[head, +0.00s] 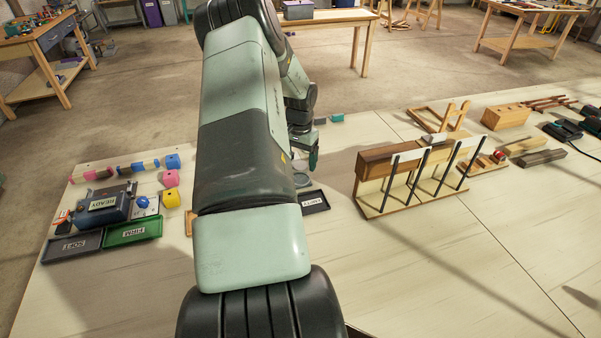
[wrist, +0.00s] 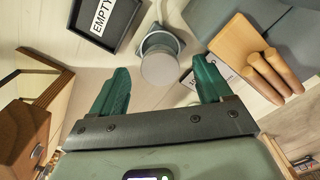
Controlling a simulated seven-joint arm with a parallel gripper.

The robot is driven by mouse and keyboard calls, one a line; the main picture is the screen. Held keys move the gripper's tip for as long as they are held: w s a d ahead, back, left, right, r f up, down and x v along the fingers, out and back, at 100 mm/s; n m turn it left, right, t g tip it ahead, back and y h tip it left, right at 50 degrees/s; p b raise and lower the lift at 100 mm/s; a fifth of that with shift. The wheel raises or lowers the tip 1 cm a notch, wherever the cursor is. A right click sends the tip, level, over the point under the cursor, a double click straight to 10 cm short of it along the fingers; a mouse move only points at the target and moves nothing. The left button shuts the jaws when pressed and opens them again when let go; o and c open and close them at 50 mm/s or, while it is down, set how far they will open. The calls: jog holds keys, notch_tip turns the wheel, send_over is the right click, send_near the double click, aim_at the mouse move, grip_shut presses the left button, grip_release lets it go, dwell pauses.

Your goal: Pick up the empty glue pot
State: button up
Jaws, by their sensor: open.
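A round grey pot (wrist: 160,68) with a pale disc-like end shows in the wrist view, just ahead of my gripper. It lies roughly in line with the gap between the fingers, and no contact is visible. I cannot tell whether it holds anything. It seems to show in the head view as a small grey round shape (head: 302,180), partly hidden by my arm. A dark tray labelled EMPTY (wrist: 128,30) is beside it; it also shows in the head view (head: 325,207). My gripper (wrist: 162,66) is open, its two green fingers apart with nothing between them.
A wooden block with rounded wooden pegs (wrist: 240,48) stands close right of the pot in the wrist view. In the head view, a rack with dark clamps (head: 400,195) stands right of the tray. Green (head: 133,229) and grey (head: 72,246) trays lie at left. The front right bench is clear.

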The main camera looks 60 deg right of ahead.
aim_at(300, 165)
notch_tip(300, 165, down, 5)
jog(key=shift+f, duration=0.1)
jog(key=shift+c, duration=0.3)
jog(key=c, duration=1)
jog(key=shift+c, duration=0.2)
